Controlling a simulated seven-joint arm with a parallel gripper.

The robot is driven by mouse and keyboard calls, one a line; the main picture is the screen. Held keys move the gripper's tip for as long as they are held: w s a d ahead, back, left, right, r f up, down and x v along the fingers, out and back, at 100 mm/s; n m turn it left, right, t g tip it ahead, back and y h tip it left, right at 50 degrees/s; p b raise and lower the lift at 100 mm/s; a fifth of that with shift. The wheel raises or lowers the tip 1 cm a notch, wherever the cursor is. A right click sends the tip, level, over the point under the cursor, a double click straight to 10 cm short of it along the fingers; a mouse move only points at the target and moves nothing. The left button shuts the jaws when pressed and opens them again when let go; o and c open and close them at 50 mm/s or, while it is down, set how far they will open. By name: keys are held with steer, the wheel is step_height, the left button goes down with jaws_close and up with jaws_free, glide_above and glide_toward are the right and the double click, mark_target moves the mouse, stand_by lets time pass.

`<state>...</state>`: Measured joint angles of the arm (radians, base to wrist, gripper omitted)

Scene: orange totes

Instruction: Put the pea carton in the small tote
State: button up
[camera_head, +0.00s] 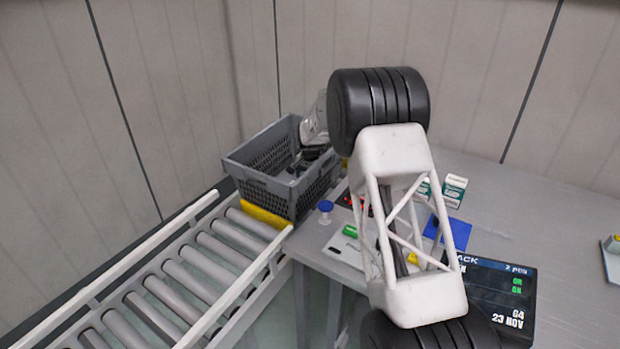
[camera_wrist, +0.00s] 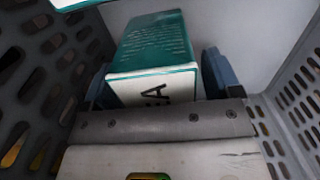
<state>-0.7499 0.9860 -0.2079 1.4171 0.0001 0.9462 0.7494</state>
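The small tote is a grey crate with slotted walls (camera_head: 262,178), at the left end of the table beside the rollers. My gripper (camera_head: 308,160) reaches down into it. In the wrist view, the teal and white carton (camera_wrist: 152,88), with the letters "EA" visible, lies between the two fingers of my gripper (camera_wrist: 158,72). The fingers appear to touch its sides, so it looks gripped. The tote's slotted walls (camera_wrist: 292,95) stand on both sides of it. The carton is hidden in the head view, and its contact with the tote floor cannot be told.
A roller conveyor (camera_head: 200,265) runs at the lower left. Two green and white cartons (camera_head: 454,191), a blue square (camera_head: 446,232), a blue spool (camera_head: 325,207) and a dark display (camera_head: 497,290) are on the table (camera_head: 555,240).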

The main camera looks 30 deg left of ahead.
steer(key=shift+r, duration=0.2)
steer(key=shift+r, duration=5.95)
